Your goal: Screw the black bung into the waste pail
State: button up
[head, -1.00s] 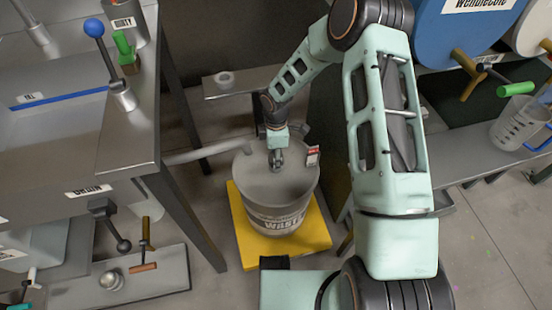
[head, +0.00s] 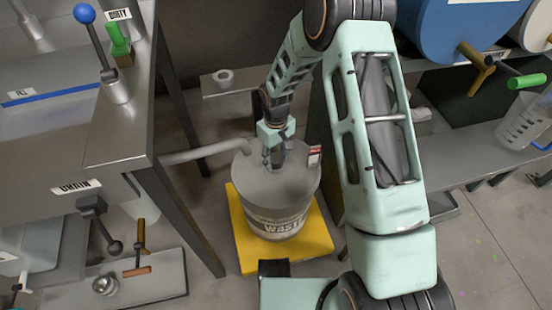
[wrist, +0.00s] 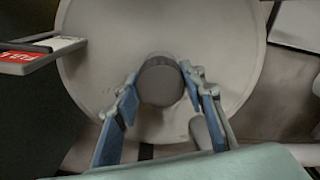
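The waste pail (head: 277,205) is a grey drum with a WASTE label, upright on a yellow base. Its round lid (wrist: 225,50) fills much of the wrist view. The black bung (wrist: 160,82) shows there as a dark grey round plug near the middle of the lid; I cannot tell how deep it sits. My gripper (head: 274,160) points down over the lid. In the wrist view its fingers (wrist: 162,85) are spread, one on each side of the bung, with small gaps showing. In the head view the bung is hidden by the gripper.
A yellow platform (head: 318,245) lies under the pail. A pipe (head: 205,152) reaches the pail from the left. A red and white tag (head: 314,156) stands at the lid's right edge and shows in the wrist view (wrist: 40,55). A steel bench (head: 125,150) stands left.

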jog(key=shift+o, duration=1.3)
jog(key=n+p, duration=0.2)
jog(key=n, duration=0.5)
jog(key=shift+r, duration=0.1)
jog(key=n+p, duration=0.1)
jog(key=n, duration=0.6)
jog(key=shift+p, duration=0.35)
jog(key=shift+c, duration=0.4)
